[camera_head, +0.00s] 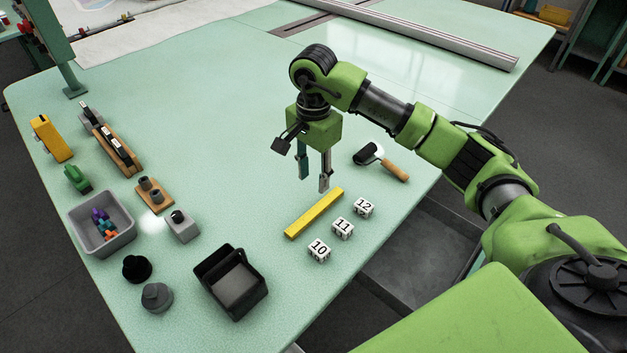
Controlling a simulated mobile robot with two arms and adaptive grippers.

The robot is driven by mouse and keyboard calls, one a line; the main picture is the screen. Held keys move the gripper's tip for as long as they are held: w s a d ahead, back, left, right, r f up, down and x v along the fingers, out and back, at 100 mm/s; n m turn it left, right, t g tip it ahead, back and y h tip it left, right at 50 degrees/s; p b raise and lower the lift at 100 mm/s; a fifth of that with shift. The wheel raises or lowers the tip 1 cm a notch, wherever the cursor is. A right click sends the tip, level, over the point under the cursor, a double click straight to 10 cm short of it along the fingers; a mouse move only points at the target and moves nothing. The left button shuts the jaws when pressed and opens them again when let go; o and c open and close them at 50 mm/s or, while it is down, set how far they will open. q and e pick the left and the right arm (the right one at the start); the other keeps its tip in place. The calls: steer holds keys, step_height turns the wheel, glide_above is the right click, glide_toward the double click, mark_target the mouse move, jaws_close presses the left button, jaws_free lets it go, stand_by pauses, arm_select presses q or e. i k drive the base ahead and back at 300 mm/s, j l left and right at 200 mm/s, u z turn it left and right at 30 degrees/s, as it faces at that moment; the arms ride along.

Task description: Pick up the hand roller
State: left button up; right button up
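The hand roller (395,170) lies on the green table, right of my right gripper. My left gripper is out of view.
A yellow bar (314,213) lies just in front of my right gripper, beside numbered white cubes (343,229). A black open bin (231,282) and a grey tray (101,222) with coloured pieces stand at left. A long metal rail (420,32) lies at the back.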

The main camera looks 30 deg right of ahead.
mark_target(370, 150)
steer(key=z, duration=1.35)
